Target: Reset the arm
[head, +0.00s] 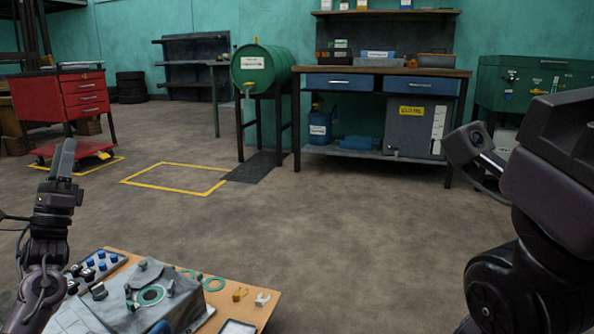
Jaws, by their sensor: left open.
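My left gripper (63,160) points up at the left side of the head view, above the near left end of the workbench. Its fingers are seen nearly edge-on, so the gap between them hardly shows. Nothing is seen held in it. My right arm (545,225) is raised and bent at the right edge, large and close. Its gripper cannot be made out in the picture.
Below my left gripper is a wooden-topped table (262,307) with a grey housing (150,275), green rings (214,284) and small parts. Open floor lies ahead. A red tool cart (75,95), green drum (262,68) and workbench (380,72) stand further back.

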